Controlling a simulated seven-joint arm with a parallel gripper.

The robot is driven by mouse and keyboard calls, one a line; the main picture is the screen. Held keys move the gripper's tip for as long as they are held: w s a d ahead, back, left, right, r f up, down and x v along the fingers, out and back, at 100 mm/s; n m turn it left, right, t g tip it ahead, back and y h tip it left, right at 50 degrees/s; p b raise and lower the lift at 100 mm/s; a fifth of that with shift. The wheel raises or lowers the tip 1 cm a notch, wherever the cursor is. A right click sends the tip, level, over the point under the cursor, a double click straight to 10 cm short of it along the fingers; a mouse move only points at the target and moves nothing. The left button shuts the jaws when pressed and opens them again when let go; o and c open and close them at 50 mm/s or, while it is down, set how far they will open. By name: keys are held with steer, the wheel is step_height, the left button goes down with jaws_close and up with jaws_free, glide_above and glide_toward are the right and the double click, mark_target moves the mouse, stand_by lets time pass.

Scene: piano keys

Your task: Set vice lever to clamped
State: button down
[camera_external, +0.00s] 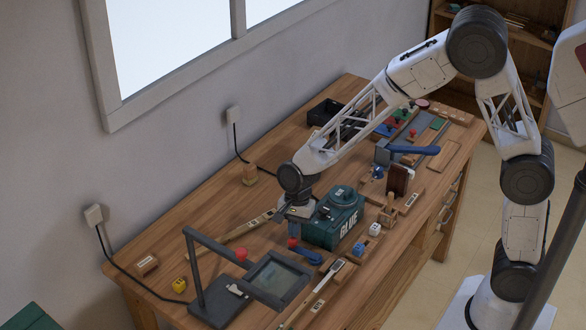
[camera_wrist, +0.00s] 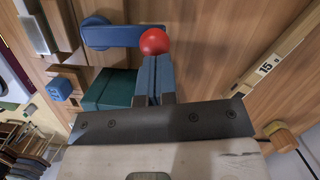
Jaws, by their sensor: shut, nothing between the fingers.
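A blue lever (camera_external: 308,255) with a red ball knob (camera_external: 293,243) lies low on the bench beside the green glue box (camera_external: 333,219). In the wrist view the blue lever (camera_wrist: 110,36) runs left from the red knob (camera_wrist: 153,42). My gripper (camera_wrist: 154,78) is shut and empty, its fingertips close to the knob; I cannot tell whether they touch it. In the external view my gripper (camera_external: 293,226) points down just left of the glue box. Another blue handle (camera_external: 415,150) sits on a grey fixture farther back. I cannot tell for certain which is the vice lever.
A blue die (camera_external: 330,249) and white die (camera_external: 375,229) lie right of the lever.

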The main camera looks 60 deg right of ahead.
steer(key=shift+a+n, duration=0.65)
steer(key=shift+n, duration=0.25)
steer(key=shift+a+n+g, duration=0.3)
steer(key=shift+a+n, duration=0.1)
steer(key=shift+n, duration=0.1)
steer(key=shift+s+a+n, duration=0.1)
steer(key=shift+a+n, duration=0.45)
steer(key=shift+n, duration=0.15)
steer(key=shift+s+a+n+g+h, duration=0.2)
steer(key=shift+a+n, duration=0.25)
steer(key=shift+n, duration=0.2)
steer(key=shift+s+a+n+g+h, duration=0.1)
steer(key=shift+a+n+g+h, duration=0.1)
steer(key=shift+a+n, duration=0.35)
steer(key=shift+s+a+n+h, duration=0.25)
steer(key=shift+s+a+n, duration=0.3)
steer(key=shift+n, duration=0.55)
steer(key=shift+s+a+n+h, duration=0.25)
steer(key=shift+s+a+n, duration=0.25)
steer(key=shift+n, duration=0.6)
steer(key=shift+s+a+n+g+h, duration=0.15)
steer(key=shift+s+a+n, duration=0.25)
steer(key=shift+n, duration=0.3)
steer(key=shift+s+a+n+g+h, duration=0.15)
steer(key=shift+s+a+n, duration=0.25)
steer(key=shift+n, duration=0.3)
steer(key=shift+s+a, duration=0.2)
steer(key=shift+s, duration=0.3)
stand_by(0.6)
